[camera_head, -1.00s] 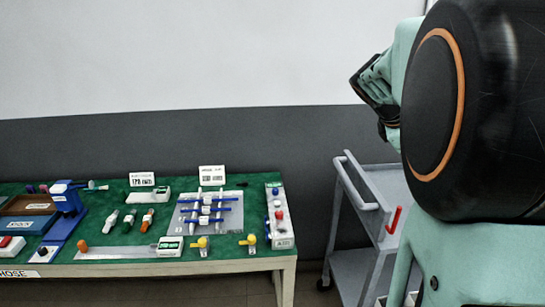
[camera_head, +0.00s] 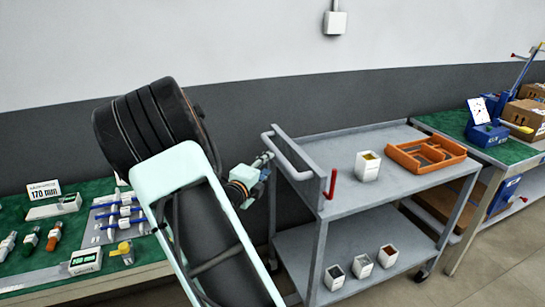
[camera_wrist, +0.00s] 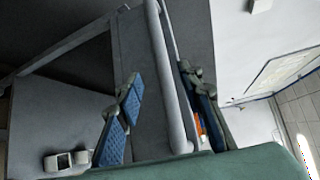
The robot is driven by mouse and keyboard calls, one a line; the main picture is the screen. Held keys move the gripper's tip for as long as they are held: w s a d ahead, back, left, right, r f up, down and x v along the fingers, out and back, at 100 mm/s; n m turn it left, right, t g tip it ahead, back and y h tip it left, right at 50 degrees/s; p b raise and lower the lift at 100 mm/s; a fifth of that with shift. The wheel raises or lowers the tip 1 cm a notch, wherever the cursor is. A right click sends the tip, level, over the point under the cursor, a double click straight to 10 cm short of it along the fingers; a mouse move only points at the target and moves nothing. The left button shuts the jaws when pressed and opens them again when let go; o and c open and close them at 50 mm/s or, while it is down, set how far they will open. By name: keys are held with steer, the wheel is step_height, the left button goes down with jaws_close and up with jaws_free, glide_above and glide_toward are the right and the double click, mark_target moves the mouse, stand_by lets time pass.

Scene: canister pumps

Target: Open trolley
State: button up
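The trolley (camera_head: 350,200) is a grey two-shelf cart right of my arm in the head view. Its pale push handle (camera_head: 287,155) is at the left end, with a red lever (camera_head: 331,184) beside it. My gripper (camera_head: 264,162) is at the handle's left side, partly hidden by my arm. In the wrist view, my gripper (camera_wrist: 165,106) is open, with blue-padded fingers spread apart. The handle bar (camera_wrist: 168,75) runs between the fingers in the picture, nearer the right one. I cannot tell whether it touches either finger.
A green-topped table (camera_head: 75,204) is at left, another bench (camera_head: 513,152) at right. Floor at front right is clear.

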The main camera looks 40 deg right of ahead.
mark_target(278, 154)
steer(key=b+x, duration=0.1)
steer(key=x, duration=0.9)
steer(key=shift+d, duration=0.2)
steer(key=shift+r, duration=0.1)
jaws_close()
